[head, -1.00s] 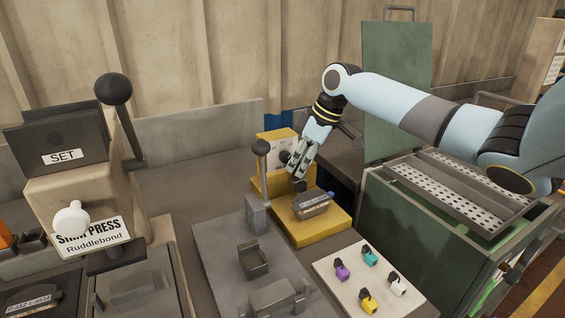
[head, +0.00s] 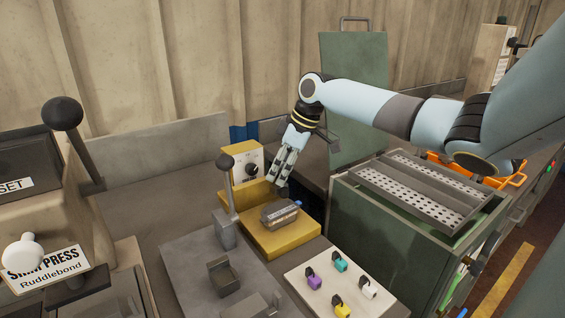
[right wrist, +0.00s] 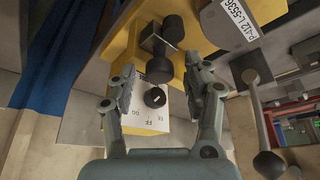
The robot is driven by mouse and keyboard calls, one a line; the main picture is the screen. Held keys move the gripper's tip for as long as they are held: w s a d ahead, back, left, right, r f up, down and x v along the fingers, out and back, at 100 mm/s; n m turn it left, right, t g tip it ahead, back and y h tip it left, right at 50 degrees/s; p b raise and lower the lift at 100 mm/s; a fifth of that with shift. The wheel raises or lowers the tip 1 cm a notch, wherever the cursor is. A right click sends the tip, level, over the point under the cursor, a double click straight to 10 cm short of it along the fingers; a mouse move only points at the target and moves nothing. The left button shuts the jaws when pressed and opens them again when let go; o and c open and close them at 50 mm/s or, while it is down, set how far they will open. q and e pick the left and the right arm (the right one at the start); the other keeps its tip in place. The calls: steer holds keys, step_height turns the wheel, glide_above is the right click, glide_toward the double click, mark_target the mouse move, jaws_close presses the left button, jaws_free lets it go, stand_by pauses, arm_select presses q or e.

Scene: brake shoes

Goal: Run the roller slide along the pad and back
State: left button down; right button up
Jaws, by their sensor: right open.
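The brake shoe pad (head: 281,214) is grey-brown with a pale label and lies on the yellow fixture (head: 284,245). It also shows at the top of the right wrist view (right wrist: 236,22), labelled P-412. A dark roller piece (right wrist: 160,68), likely the roller slide, stands beside the pad at the yellow fixture's back. In the head view it is small and partly hidden by my fingers. My right gripper (head: 281,178) points down just above and behind the pad. Its fingers are open and empty in the right wrist view (right wrist: 168,90), with the roller piece just beyond their tips. My left gripper is out of view.
A white board (head: 318,298) with several coloured clips lies in front. A green cabinet (head: 400,250) with perforated trays is at right; the shim press (head: 40,235) is at left.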

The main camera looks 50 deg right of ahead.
steer(key=v, duration=1.2)
steer(key=shift+f, duration=0.1)
